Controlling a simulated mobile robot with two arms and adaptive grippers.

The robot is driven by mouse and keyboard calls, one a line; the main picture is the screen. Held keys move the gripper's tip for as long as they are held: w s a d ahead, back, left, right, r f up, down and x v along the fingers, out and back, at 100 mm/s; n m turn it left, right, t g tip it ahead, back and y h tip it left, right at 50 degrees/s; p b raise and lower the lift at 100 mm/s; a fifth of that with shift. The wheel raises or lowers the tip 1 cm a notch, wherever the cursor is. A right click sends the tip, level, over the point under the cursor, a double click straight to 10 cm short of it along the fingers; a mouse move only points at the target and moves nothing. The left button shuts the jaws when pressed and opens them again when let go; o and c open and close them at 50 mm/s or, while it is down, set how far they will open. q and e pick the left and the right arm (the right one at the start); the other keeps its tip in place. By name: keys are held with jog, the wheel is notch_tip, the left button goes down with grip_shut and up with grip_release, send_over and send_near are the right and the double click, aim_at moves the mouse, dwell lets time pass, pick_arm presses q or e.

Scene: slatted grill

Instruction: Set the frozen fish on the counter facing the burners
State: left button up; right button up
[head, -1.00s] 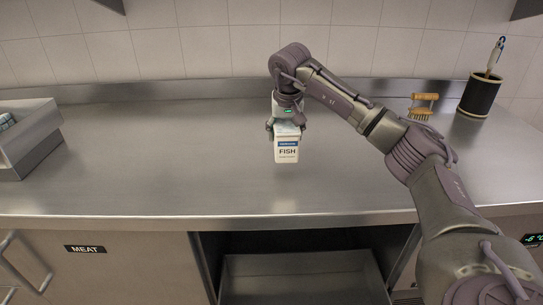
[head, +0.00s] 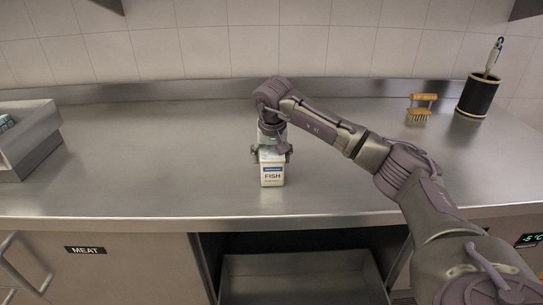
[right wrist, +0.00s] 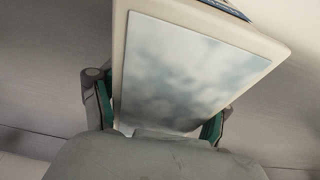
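The frozen fish is a white box with a blue band and the word FISH (head: 272,176). It appears to stand upright on the steel counter (head: 150,170), fairly near its front edge, with its label toward me. My right gripper (head: 271,153) comes down over its top with a finger on each side. The fingers look spread a little wider than the box. In the right wrist view the box (right wrist: 185,75) fills the space between the green-padded fingers (right wrist: 158,120), with a narrow gap at the left one. My left gripper is not in view. No burners are in view.
An open drawer (head: 300,264) sits below the counter. A metal bin (head: 35,137) with packages stands at the left. A wooden brush (head: 420,108) and a dark holder (head: 478,96) stand at the back right. The counter left of the box is clear.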

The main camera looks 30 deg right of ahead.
jog(key=shift+o, duration=0.8)
jog(key=shift+r, duration=0.1)
jog(key=v, duration=1.2)
jog(key=shift+a, duration=0.1)
